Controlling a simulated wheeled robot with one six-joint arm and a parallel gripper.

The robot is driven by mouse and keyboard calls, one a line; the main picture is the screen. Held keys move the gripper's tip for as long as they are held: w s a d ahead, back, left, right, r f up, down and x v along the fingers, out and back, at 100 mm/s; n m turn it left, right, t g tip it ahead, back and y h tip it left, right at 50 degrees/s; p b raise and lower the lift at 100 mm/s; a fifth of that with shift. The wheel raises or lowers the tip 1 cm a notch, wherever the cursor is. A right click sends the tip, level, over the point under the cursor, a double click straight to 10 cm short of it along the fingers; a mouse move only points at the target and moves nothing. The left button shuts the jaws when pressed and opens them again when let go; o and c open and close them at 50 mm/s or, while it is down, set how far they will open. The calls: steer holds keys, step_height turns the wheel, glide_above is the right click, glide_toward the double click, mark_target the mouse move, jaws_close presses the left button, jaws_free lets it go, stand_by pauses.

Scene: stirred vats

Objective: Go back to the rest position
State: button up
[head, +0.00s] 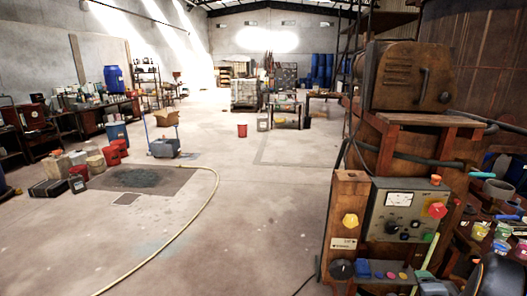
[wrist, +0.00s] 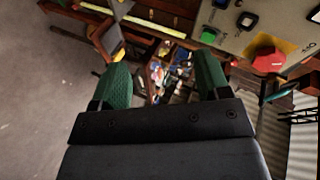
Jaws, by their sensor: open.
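My gripper (wrist: 163,80) shows in the wrist view with its two green-padded fingers spread apart. Nothing is between the fingers. Behind the gap, small coloured items lie out of focus on a lower level. A control panel (wrist: 234,38) with a red knob (wrist: 267,56) is at the upper right of the wrist view, beyond the right finger. In the head view I cannot clearly make out the gripper.
In the head view a rusty machine with a grey control panel (head: 386,230) stands close on the right. A yellow hose (head: 205,200) crosses the floor. A blue cart (head: 164,148) and red buckets (head: 120,147) stand left.

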steer(key=s+a+n+g, duration=0.5)
steer(key=a+n+g, duration=0.2)
steer(key=n+g, duration=0.15)
steer(key=s+a+r+n+y, duration=0.2)
steer(key=a+r+n, duration=0.3)
steer(key=a, duration=0.6)
steer(key=s+a+r+n+y, duration=0.2)
steer(key=a+r+n, duration=0.3)
steer(key=a, duration=0.5)
steer(key=shift+s+a+n+t+y, duration=0.15)
steer(key=shift+a+n+t+y, duration=0.25)
steer(key=shift+y, duration=0.2)
steer(key=shift+c, duration=0.2)
